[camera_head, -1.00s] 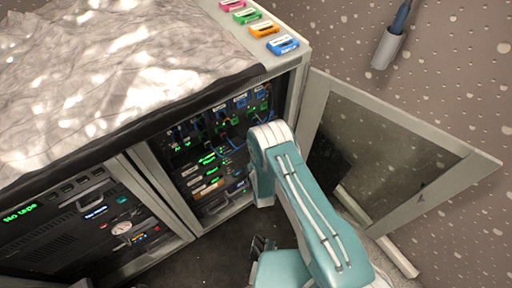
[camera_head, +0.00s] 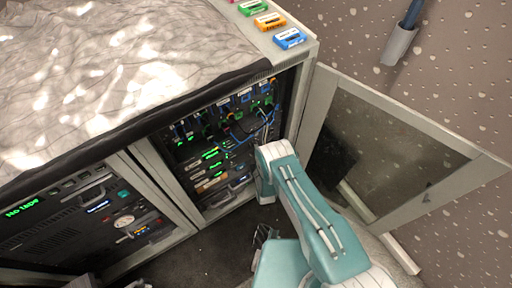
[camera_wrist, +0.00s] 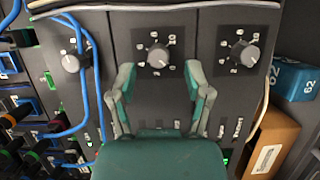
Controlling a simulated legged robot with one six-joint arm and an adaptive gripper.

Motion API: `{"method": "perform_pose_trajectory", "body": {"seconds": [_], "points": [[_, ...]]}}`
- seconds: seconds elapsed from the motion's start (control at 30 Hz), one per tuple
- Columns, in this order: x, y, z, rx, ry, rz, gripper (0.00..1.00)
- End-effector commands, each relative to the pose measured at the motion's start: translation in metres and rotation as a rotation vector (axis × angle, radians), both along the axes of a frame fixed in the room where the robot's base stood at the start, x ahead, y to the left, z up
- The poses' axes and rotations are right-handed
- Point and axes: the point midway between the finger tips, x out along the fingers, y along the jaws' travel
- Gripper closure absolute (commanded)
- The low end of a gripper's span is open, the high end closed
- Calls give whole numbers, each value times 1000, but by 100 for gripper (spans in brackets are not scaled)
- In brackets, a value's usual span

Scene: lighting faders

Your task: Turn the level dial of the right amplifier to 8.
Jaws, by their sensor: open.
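In the wrist view three dark panels stand side by side, each with a round grey dial and white numbers around it. The right dial (camera_wrist: 248,55) is on the rightmost panel, the middle dial (camera_wrist: 158,56) and left dial (camera_wrist: 71,62) beside it. Their exact settings are too small to tell. My gripper (camera_wrist: 159,71) is open and empty. Its two green fingers are spread on either side of the middle dial, left of the right dial; contact cannot be told. In the head view my arm reaches to the open cabinet bay, and the dials cannot be made out.
Blue cables (camera_wrist: 88,70) hang around the left dial. A blue box (camera_wrist: 292,78) and an orange-brown box (camera_wrist: 270,144) stand at the right in the wrist view. The open cabinet door (camera_head: 400,150) stands right of my arm. Cassettes (camera_head: 289,38) lie on the cabinet top.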

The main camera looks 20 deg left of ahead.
Motion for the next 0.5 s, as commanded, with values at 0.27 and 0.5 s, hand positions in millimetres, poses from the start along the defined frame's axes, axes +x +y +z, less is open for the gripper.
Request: {"method": "perform_pose_trajectory", "body": {"seconds": [0.27, 0.5], "points": [[18, 9, 0, -1, 0, -1, 36], [18, 9, 0, -1, 2, 0, 50]]}}
